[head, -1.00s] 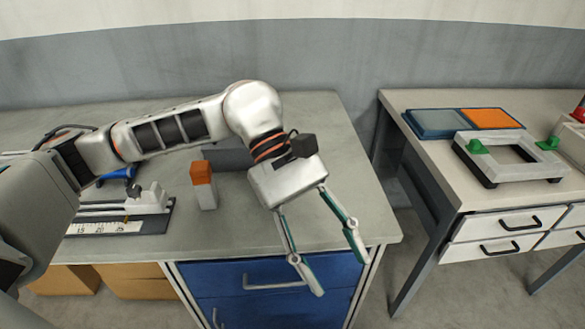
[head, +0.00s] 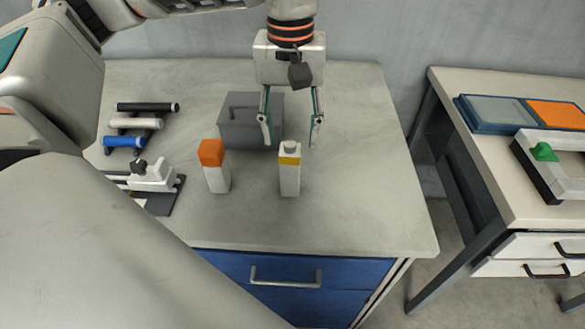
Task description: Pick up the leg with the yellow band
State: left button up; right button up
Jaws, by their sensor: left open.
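The leg with the yellow band (head: 290,178) is a white upright block with a yellow stripe near its top and a small grey cap. It stands on the grey worktop near the middle of the head view. My left gripper (head: 291,138) is open and empty, fingers pointing down. In the picture its fingertips lie just above and to either side of the leg's top; I cannot tell the exact depth between them. A similar white leg with an orange top (head: 215,172) stands to the left. My right gripper is not in view.
A grey box with a handle (head: 235,130) sits behind the legs. Black, white and blue rollers (head: 125,141) and a measuring fixture (head: 153,178) are at left. A second table (head: 480,170) at right holds a two-part tray (head: 487,117) and a white frame (head: 560,143).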

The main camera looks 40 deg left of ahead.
aim_at(290, 143)
pick_arm(q)
notch_tip(290, 143, down, 5)
jog(key=shift+a+f+b, duration=0.1)
jog(key=shift+a+b, duration=0.05)
jog(key=shift+b, duration=0.15)
jog(key=shift+c, duration=0.3)
grip_shut()
